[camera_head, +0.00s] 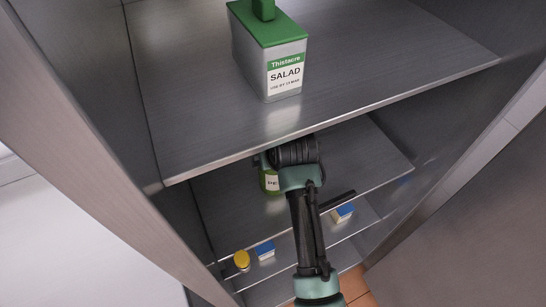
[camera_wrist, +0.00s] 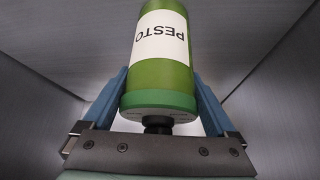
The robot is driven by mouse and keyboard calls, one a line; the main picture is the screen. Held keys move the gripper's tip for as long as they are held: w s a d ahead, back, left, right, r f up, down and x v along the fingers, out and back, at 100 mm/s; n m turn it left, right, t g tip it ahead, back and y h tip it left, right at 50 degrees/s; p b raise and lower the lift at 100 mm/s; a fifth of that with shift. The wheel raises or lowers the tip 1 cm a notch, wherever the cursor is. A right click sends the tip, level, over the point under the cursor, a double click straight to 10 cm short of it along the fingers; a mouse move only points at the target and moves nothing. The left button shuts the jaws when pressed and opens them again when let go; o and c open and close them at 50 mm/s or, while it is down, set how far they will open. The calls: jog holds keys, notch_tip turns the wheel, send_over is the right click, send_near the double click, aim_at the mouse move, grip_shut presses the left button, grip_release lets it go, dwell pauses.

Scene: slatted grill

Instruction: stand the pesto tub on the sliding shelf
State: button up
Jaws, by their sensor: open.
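The pesto tub (camera_head: 270,181) is green with a white label. In the head view it shows upright at the middle shelf (camera_head: 232,208), partly hidden behind my arm. In the wrist view the pesto tub (camera_wrist: 160,75) fills the centre, its label upside down. My gripper (camera_wrist: 160,82) is open, with one blue finger on each side of the tub. I cannot tell whether either finger touches it. My fingers are hidden in the head view. Which shelf is the sliding one cannot be told from these frames.
A green-lidded salad box (camera_head: 270,55) stands on the upper shelf (camera_head: 190,120), whose front edge is just above my wrist. A yellow-topped item (camera_head: 242,259) and two blue-and-white boxes, one left (camera_head: 265,250) and one right (camera_head: 343,212), sit lower. Metal side walls enclose the shelves.

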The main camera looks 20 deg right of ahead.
jog(key=shift+o, duration=0.3)
jog(key=shift+w+f, duration=0.1)
jog(key=shift+w, duration=0.05)
jog(key=s+a+r+b, duration=0.1)
jog(key=s+a+b, duration=0.1)
jog(key=s, duration=1)
jog(key=shift+s+r+b, duration=0.3)
jog(key=shift+s+b, duration=0.1)
jog(key=shift+b, duration=0.2)
